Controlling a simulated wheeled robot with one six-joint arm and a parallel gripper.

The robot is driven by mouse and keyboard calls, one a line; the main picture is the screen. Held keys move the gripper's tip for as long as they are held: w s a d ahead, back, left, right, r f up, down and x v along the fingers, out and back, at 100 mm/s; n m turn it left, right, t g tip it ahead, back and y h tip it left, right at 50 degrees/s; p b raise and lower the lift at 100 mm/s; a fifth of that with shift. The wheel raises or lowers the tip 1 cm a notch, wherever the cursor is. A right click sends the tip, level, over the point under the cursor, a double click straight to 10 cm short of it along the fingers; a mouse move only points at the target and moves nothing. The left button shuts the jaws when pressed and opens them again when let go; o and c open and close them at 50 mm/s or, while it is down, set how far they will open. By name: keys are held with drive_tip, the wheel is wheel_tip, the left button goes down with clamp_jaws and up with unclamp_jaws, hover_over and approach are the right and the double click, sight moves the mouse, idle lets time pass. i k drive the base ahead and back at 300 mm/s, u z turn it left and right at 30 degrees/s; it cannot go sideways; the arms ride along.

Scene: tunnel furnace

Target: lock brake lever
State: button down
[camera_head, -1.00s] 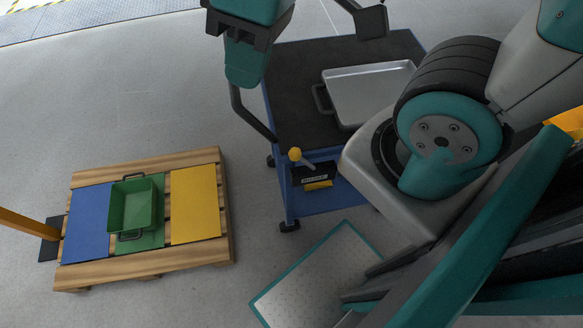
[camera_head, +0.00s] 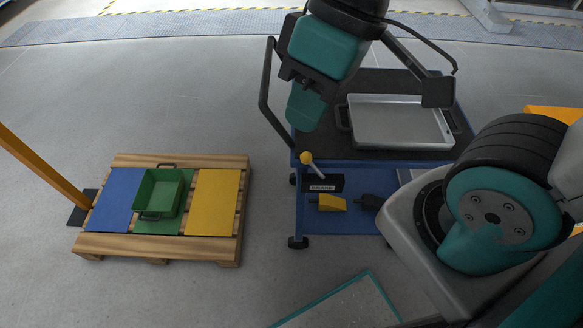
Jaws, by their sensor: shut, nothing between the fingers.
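The brake lever (camera_head: 307,159) is a metal rod with a yellow ball knob. It tilts up and left from a labelled black box (camera_head: 323,183) on the near left side of the blue cart (camera_head: 362,174). My gripper (camera_head: 304,112) is teal and shut, with nothing seen in it. It hangs over the cart's left edge, just above the knob in the picture and apart from it. My wrist hides part of the cart's far left corner.
A grey metal tray (camera_head: 398,122) lies on the cart's top. A yellow wedge (camera_head: 332,202) shows below the lever box. A wooden pallet (camera_head: 240,220) with a green bin (camera_head: 161,193) stands at left beside a yellow post (camera_head: 45,172). Floor between pallet and cart is clear.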

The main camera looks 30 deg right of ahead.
sight(306, 158)
drive_tip(key=u, duration=2.1)
drive_tip(key=i, duration=3.25)
drive_tip(key=z, duration=4.85)
